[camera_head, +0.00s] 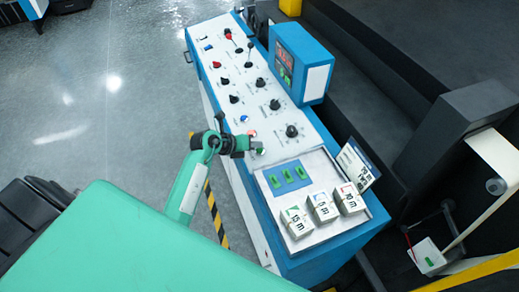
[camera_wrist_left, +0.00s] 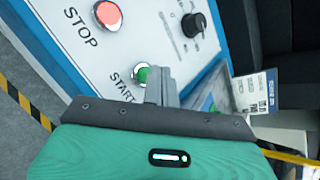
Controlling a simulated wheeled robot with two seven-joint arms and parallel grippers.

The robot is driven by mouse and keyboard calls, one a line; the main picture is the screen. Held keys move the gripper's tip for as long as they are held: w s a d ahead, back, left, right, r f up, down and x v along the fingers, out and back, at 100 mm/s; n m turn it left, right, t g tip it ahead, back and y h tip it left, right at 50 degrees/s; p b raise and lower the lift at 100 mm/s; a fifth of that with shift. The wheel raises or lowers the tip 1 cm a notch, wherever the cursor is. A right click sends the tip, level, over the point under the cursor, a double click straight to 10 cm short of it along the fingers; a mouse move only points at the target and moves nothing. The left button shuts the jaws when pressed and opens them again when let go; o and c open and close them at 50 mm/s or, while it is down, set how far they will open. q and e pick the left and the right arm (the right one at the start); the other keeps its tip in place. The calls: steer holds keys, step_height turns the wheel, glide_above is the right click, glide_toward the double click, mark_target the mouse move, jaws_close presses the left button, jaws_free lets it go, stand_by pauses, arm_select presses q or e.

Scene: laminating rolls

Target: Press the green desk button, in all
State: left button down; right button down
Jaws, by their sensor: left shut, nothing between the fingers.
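The green button (camera_head: 260,152) sits on the white desk panel (camera_head: 222,62) near its lower right edge. In the left wrist view the green button (camera_wrist_left: 141,74) has a metal ring and the label START. My left gripper (camera_head: 257,144) is shut and empty, its fingertips right over the button area. In the left wrist view the closed fingertips (camera_wrist_left: 160,72) overlap the button's right side. I cannot tell whether they touch it. My right gripper is not in view.
A red button (camera_wrist_left: 107,14) labelled STOP is close by, with a black knob (camera_wrist_left: 193,24) beside it. A tray holds green switches (camera_head: 287,175) and labelled blocks (camera_head: 322,207). A blue display box (camera_head: 301,62) stands behind the panel. A small box with a green button (camera_head: 430,261) is at right.

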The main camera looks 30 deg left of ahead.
arm_select(q)
steer(key=shift+f, duration=0.15)
steer(key=shift+w+f, duration=0.1)
steer(key=shift+f, duration=0.15)
